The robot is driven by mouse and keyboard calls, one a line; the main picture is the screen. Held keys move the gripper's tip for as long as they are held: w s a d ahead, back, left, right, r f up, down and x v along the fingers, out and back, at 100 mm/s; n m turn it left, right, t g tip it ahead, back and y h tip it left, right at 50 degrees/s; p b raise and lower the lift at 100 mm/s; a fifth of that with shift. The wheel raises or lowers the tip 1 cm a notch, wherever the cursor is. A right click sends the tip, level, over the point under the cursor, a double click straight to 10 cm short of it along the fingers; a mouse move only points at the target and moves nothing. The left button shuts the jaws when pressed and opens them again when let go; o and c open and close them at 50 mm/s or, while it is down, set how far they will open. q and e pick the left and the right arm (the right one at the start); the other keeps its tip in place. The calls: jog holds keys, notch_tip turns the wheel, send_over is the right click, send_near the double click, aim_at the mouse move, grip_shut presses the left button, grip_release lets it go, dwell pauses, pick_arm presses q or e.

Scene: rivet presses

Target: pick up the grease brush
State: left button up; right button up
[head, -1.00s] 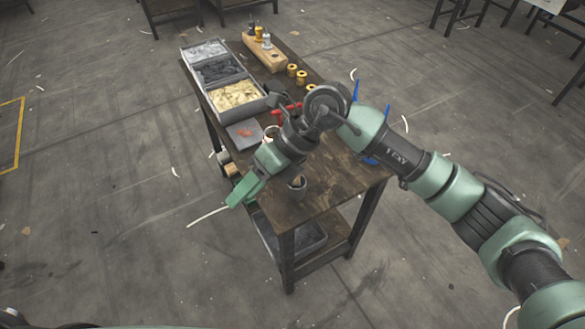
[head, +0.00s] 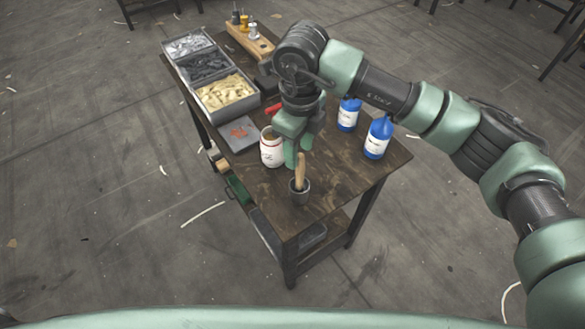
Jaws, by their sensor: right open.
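The grease brush (head: 300,170) shows as a wooden handle standing nearly upright in a small dark cup (head: 299,192) near the table's front corner. Its bristles are hidden inside the cup. My right gripper (head: 298,152) points down just behind the handle, with its green fingers apart. In this view the fingers are close to the handle's top, and I cannot tell whether they touch it. The gripper holds nothing that I can see. My left gripper is not in view.
A white can (head: 271,152) stands close left of the gripper. Two blue bottles, one front (head: 378,138) and one behind (head: 348,114), stand to the right. A three-part tray (head: 229,112) and a wooden block (head: 250,40) lie farther back. The table's front right (head: 345,175) is clear.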

aim_at(300, 174)
jog(key=f+p, duration=0.1)
jog(key=f, duration=0.1)
jog(key=s+f+p, duration=0.1)
jog(key=f, duration=0.3)
jog(key=shift+s+d+f+p, duration=0.1)
jog(key=shift+s+d+p, duration=0.1)
jog(key=shift+s+p, duration=0.15)
jog(key=shift+f, duration=0.55)
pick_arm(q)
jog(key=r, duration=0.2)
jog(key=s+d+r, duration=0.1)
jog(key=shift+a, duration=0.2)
pick_arm(e)
jog(key=shift+w, duration=0.1)
grip_shut()
